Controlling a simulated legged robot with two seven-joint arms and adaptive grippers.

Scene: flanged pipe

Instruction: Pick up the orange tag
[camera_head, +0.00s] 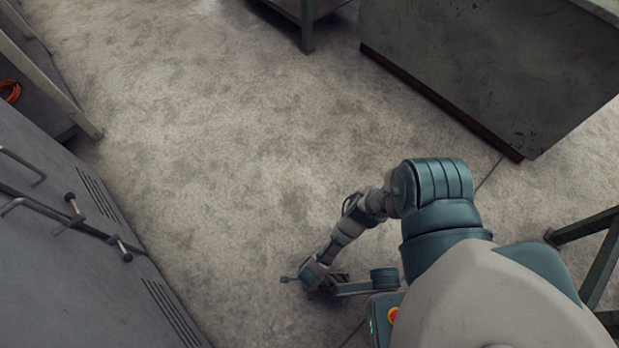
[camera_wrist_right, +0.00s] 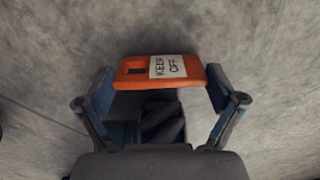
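The orange tag (camera_wrist_right: 135,82) is a flat orange piece with a rectangular slot and a white label reading "KEEP OFF". It shows in the right wrist view, lying crosswise between the two fingertips of my right gripper (camera_wrist_right: 160,88). The fingertips meet its two short ends, so the gripper looks shut on it. In the head view my right arm reaches down to the left, with its gripper (camera_head: 300,277) small and low in the picture. The tag cannot be made out there. My left gripper is not in view.
Grey metal cabinets (camera_head: 60,235) with protruding handles stand along the left. A green metal frame (camera_head: 600,255) is at the right edge. An orange coil (camera_head: 11,91) sits at the far left. The concrete floor (camera_head: 210,130) between is clear.

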